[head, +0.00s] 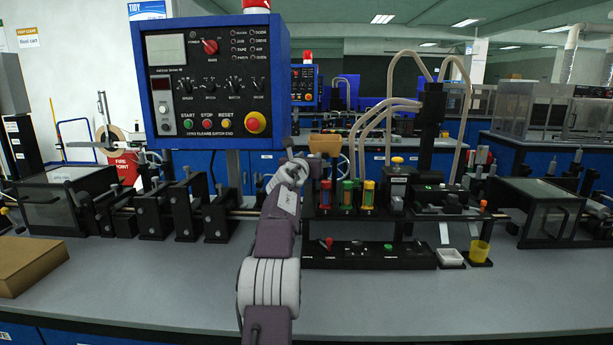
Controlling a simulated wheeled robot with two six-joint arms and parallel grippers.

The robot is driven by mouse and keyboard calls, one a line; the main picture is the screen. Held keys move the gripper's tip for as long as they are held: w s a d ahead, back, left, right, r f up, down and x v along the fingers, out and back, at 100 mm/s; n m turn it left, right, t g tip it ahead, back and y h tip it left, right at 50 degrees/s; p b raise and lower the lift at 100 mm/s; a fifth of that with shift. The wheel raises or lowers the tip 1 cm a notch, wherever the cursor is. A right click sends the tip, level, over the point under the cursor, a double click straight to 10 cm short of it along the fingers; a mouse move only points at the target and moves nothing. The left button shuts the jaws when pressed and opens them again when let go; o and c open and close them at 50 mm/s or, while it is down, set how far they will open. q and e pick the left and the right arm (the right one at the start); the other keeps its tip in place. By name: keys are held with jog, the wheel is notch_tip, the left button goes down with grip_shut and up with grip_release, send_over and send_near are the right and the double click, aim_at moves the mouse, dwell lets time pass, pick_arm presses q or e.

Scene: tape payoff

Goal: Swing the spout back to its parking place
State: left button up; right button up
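My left arm rises from the bottom middle, and its gripper (291,152) is at the far end, by the left end of the black machine rack (345,212). The wrist faces away from me and hides the fingertips, so I cannot tell whether they are open or shut, or touching anything. A tan funnel-like part (325,145) stands just right of the gripper, above the rack. A black post (430,125) with several pale hoses stands farther right. I cannot tell for certain which part is the spout, nor its parking place. My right gripper is not in view.
Black roller stands (185,210) line the left side. A brown box (28,265) lies at the left edge. A yellow cup (479,251) and white tray (450,258) sit at right. The bench front is clear.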

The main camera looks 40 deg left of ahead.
pick_arm(q)
jog(key=b+v, duration=0.1)
jog(key=v, duration=0.2)
jog(key=shift+s+d+b, duration=0.1)
jog(key=shift+s+b, duration=0.15)
jog(key=shift+b, duration=0.05)
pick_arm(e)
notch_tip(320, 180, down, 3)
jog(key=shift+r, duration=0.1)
